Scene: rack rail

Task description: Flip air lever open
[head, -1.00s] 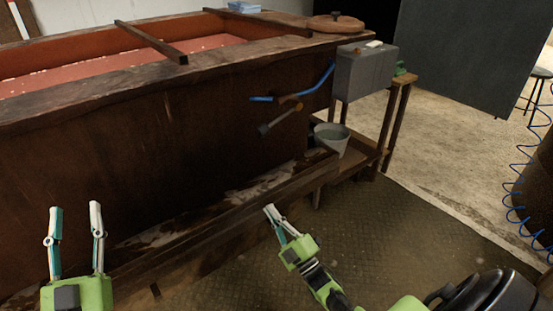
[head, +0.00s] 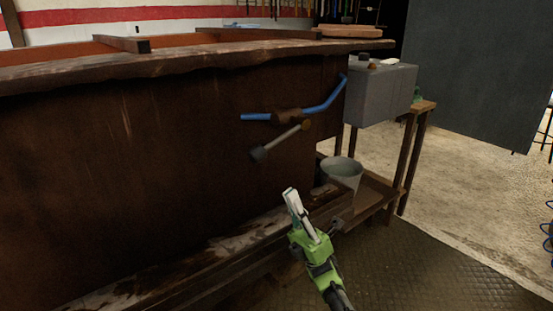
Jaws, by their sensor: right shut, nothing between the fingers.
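A lever (head: 281,142) with a dark knob at its lower left end slants across the front of the dark wooden vat. Its upper right end is a brownish round piece. Just above it is a brown fitting (head: 287,116) with a blue hose (head: 325,102) running through or out of it on both sides. My right gripper (head: 291,196) is shut and empty, pointing up. It appears below and slightly right of the lever's knob, apart from it. My left gripper is out of view.
The vat wall (head: 120,170) fills the left, with a ledge (head: 180,265) along its foot. A metal bucket (head: 342,172) stands on a low wooden stand to the right, under a grey box (head: 380,92). Open floor (head: 480,170) lies further right.

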